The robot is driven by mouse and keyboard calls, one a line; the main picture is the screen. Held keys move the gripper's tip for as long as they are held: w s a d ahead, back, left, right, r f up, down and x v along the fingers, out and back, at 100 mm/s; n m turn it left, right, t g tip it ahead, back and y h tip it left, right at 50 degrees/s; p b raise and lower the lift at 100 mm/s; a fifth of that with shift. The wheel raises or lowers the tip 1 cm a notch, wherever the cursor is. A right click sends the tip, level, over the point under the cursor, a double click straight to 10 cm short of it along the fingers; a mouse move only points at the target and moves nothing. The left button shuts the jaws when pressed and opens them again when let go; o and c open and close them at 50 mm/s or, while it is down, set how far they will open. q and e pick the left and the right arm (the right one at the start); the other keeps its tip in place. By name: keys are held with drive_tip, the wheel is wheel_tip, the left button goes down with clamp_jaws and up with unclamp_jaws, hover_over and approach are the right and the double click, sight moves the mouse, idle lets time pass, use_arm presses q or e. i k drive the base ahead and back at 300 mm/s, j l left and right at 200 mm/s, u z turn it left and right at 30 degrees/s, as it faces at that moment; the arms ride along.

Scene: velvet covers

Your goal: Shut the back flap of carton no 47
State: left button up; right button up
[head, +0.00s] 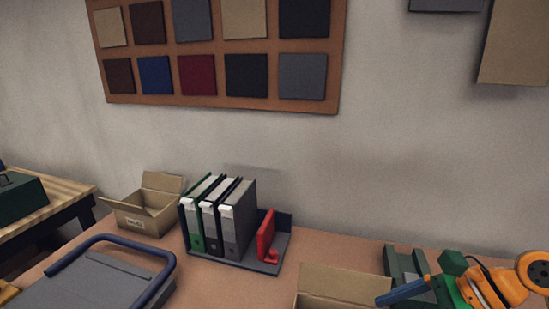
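A small tan carton (142,216) stands at the back left of the table. Its back flap stands up and leans backward, and its inside shows. A label on its front is too small to read. A second tan carton (345,283) is cut off by the bottom edge, with an upright panel showing. I cannot tell by number which is no 47. My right gripper (402,292), with blue fingers on a green and orange arm, is at the lower right, beside the second carton. I cannot tell whether its fingers are apart. My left gripper is not in view.
Several binders (218,215) and a red object (266,236) stand in a dark grey holder (283,238) between the cartons. A grey board with a blue bar (100,240) lies front left. A green item (405,262) stands behind my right gripper. A swatch board (219,102) hangs on the wall.

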sight(361, 287)
drive_tip(key=k, duration=1.35)
